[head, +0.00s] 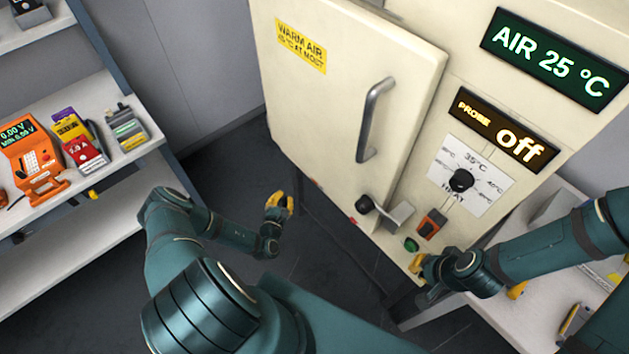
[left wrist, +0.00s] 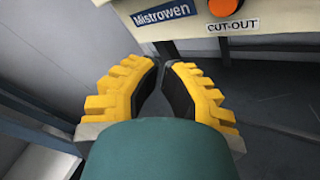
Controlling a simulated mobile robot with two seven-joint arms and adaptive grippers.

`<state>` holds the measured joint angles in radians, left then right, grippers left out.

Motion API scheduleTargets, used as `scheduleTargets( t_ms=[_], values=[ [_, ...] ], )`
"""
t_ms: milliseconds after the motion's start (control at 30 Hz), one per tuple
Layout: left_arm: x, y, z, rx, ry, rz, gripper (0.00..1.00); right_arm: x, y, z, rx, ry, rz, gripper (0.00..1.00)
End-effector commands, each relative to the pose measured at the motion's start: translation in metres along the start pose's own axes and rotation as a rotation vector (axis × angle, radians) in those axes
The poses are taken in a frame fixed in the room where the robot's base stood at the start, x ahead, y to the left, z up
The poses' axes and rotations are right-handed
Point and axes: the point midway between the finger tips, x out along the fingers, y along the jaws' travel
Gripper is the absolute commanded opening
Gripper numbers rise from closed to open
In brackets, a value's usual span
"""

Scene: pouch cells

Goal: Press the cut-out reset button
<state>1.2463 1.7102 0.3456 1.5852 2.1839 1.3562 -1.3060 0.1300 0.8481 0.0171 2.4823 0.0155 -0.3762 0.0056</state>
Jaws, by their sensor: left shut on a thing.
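The orange cut-out button (left wrist: 222,7) is at the top edge of the left wrist view, partly cut off, above a white CUT-OUT label (left wrist: 232,26) on the cabinet's lower front. I cannot make the button out clearly in the head view. My left gripper (head: 280,202) is low over the floor, in front of the cabinet's lower left part. In the left wrist view its yellow fingers (left wrist: 166,72) nearly meet at the tips, below and apart from the button. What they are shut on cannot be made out. My right gripper (head: 419,266) is by the cabinet's lower right edge, its jaws unclear.
The cream cabinet door (head: 340,90) with a metal handle (head: 372,120) is beside the heat dial (head: 461,180). The probe display (head: 507,131) reads off. A green button (head: 411,244) is close to my right gripper. A shelf (head: 90,215) with instruments stands left.

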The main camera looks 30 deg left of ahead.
Motion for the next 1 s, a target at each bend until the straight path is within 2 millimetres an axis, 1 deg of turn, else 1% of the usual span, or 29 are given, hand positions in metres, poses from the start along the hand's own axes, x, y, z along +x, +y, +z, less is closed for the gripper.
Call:
scheduleTargets(
  t_ms=[167, 533, 700, 800, 1000],
  values=[
    [0.01, -0.006, 0.004, 0.0, -0.003, -0.001, 0.0, 0.006, 0.002, 0.001, 0.0, -0.001, 0.001, 0.0],
    [0.048, -0.027, 0.025, -0.001, -0.004, -0.001, 0.0, 0.026, 0.009, 0.01, -0.005, -0.017, 0.0, 0.0],
    [0.061, -0.033, 0.034, 0.0, -0.003, -0.002, 0.0, 0.025, 0.009, 0.01, -0.006, -0.019, -0.001, 0.0],
    [0.066, -0.036, 0.036, 0.0, -0.002, -0.002, 0.0, 0.025, 0.009, 0.01, -0.006, -0.019, -0.001, 0.0],
    [0.069, -0.038, 0.038, 0.0, -0.001, -0.002, 0.0, 0.025, 0.009, 0.011, -0.006, -0.019, -0.001, 0.0]
  ],
)
